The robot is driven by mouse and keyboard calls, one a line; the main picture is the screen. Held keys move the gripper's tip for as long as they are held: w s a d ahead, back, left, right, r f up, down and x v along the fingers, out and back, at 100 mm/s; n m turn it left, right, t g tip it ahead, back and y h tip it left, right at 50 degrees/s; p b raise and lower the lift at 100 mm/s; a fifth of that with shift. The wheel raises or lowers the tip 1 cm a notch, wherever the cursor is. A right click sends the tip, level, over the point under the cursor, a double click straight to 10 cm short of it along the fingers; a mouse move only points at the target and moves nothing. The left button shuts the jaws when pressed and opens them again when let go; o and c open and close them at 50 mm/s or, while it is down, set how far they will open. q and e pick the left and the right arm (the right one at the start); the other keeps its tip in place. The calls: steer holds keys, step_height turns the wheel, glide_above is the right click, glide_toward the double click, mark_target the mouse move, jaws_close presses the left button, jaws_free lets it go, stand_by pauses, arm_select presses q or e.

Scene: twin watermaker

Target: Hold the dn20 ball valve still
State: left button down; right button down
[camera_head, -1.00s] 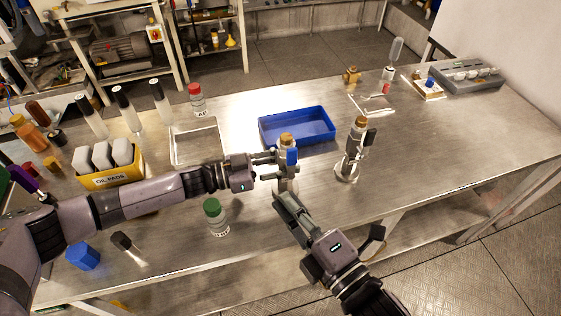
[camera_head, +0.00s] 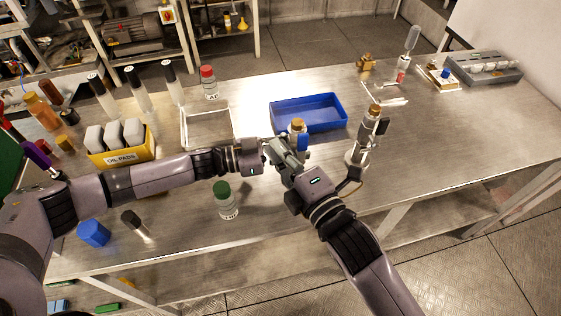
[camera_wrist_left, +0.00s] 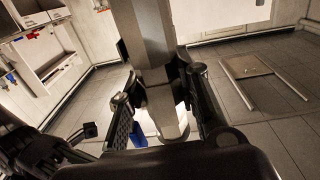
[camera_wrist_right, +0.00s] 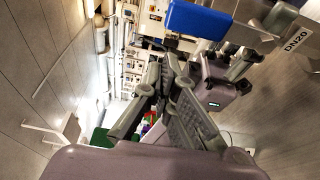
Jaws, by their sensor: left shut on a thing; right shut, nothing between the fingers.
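The dn20 ball valve (camera_head: 298,126) has a brass top and a blue handle (camera_head: 303,143), and it stands upright near the blue tray. In the right wrist view its blue handle (camera_wrist_right: 197,20) is at the top, and a DN20 label (camera_wrist_right: 297,40) shows at the right. My left gripper (camera_wrist_left: 165,115) is shut on the valve's metal body (camera_wrist_left: 160,100), with a finger on each side. My right gripper (camera_head: 284,147) is shut and empty, close beside the valve, and covers its lower part in the head view. In the right wrist view the right fingertips (camera_wrist_right: 168,62) meet just below the blue handle.
A blue tray (camera_head: 335,125) lies just behind the valve. A similar valve with a black handle (camera_head: 366,135) stands to the right. A green-capped bottle (camera_head: 226,200) stands in front of my left arm.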

arm_select(q)
steer(key=shift+d, duration=0.1)
arm_select(e)
steer(key=shift+w+d+r, duration=0.1)
steer(key=shift+w+d, duration=0.05)
steer(key=shift+d, duration=0.4)
steer(key=shift+w+d, duration=0.1)
steer(key=shift+d, duration=0.45)
